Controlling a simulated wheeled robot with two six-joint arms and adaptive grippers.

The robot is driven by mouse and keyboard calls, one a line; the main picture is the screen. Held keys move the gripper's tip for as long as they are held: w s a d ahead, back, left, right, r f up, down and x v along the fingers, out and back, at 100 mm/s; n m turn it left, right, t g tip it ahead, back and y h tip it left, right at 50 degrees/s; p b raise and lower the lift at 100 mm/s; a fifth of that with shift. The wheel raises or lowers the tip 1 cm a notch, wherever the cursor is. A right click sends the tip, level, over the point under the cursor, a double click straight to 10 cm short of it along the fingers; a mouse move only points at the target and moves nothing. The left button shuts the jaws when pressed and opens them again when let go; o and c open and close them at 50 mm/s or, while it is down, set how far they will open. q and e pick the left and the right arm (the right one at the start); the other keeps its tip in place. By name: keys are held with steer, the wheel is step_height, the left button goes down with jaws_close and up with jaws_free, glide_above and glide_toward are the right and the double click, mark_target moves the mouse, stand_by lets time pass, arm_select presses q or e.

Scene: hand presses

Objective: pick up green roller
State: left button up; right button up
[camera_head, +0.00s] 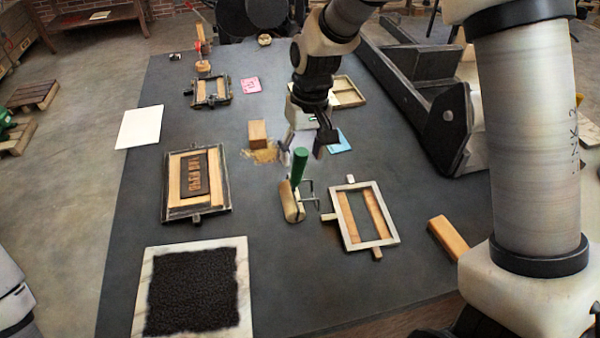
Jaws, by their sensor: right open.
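The green roller has an upright green handle (299,168) and a tan cylinder (292,203) with a metal frame. It stands on the dark table (270,290) near the middle. My right gripper (303,152) is open and points down at the top of the green handle, with its fingers on either side of it in the picture. I cannot tell whether a finger touches the handle. My left gripper is out of view.
Right of the roller lies a pale frame (391,205) with wooden bars. Left is a type-filled frame (169,186). An inked slab (146,298) lies in front. A wood block (258,133) stands behind, and another block (448,237) lies right. A dark press (425,90) stands back right.

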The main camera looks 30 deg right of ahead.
mark_target(298, 166)
step_height(298, 166, down, 3)
steer(key=shift+a+r+p, duration=0.1)
steer(key=shift+a+p, duration=0.05)
steer(key=shift+p, duration=0.4)
steer(key=shift+w+a+f, duration=0.1)
steer(key=shift+w+f, duration=0.2)
steer(key=shift+f, duration=0.3)
steer(key=shift+w+f, duration=0.25)
steer(key=shift+f, duration=0.35)
steer(key=shift+s+r, duration=0.1)
steer(key=shift+s, duration=0.1)
steer(key=shift+c, duration=0.4)
steer(key=shift+s, duration=0.15)
steer(key=c, duration=0.5)
steer(key=shift+r, duration=0.1)
jaws_close()
